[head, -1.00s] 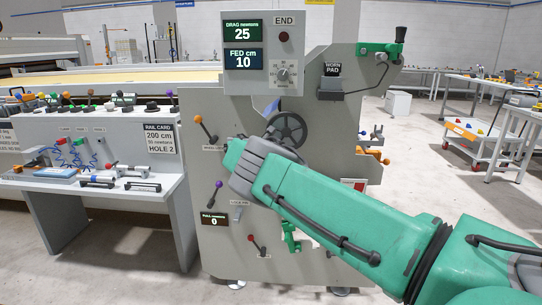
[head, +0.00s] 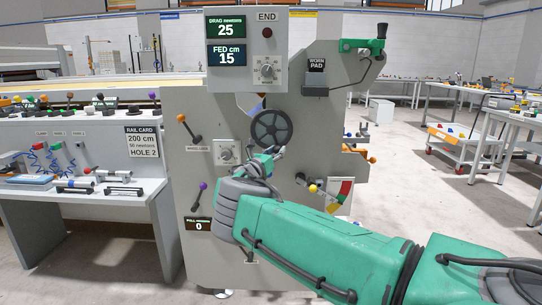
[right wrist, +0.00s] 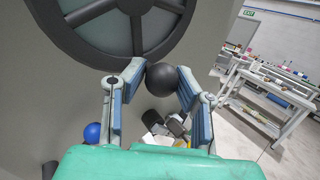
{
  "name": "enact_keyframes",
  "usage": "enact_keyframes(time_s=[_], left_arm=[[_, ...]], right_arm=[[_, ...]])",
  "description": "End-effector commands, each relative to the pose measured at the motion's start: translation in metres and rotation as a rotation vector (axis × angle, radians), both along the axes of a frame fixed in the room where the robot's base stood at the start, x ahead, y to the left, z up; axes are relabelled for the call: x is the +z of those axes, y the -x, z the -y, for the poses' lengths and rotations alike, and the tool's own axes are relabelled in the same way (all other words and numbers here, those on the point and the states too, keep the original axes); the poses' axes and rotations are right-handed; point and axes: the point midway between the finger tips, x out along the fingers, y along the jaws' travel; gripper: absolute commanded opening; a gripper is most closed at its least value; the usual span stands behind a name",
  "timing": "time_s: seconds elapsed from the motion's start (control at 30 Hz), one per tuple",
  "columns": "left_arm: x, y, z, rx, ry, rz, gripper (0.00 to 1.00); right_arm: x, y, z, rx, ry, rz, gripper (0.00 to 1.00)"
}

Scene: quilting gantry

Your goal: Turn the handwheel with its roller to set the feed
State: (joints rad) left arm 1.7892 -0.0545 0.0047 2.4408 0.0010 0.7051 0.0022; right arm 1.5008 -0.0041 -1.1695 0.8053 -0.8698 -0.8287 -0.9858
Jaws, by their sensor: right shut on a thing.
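The dark spoked handwheel (head: 271,127) stands on the grey gantry panel, below the displays. My right gripper (head: 272,154) is at its lower rim. In the right wrist view the wheel's rim (right wrist: 75,47) fills the upper left, and my right gripper (right wrist: 161,76) has its two blue-padded fingers closed on a round black roller (right wrist: 164,82) beside the rim. The fingers hide the roller in the head view. The feed display (head: 226,53) reads 15 cm, and the drag display (head: 226,25) above reads 25 newtons. My left gripper is not in view.
An orange-tipped lever (head: 188,129) and a dial (head: 226,152) lie left of the wheel. A purple-knobbed lever (head: 198,196) is lower. The worn pad box (head: 317,78) is upper right. A yellow-knobbed lever (head: 313,188) with a coloured scale is right of my gripper.

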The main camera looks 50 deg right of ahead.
Motion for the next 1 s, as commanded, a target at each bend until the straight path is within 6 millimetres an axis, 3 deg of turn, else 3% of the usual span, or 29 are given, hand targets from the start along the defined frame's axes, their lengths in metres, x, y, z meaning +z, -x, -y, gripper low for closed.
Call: enact_keyframes(time_s=[0.5,1.0], left_arm=[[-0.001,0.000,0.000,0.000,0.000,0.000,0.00],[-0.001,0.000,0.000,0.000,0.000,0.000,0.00]], right_arm=[[0.014,0.016,0.014,0.001,0.243,-0.284,0.00],[0.021,0.019,0.018,0.001,0.300,-0.346,0.00]])
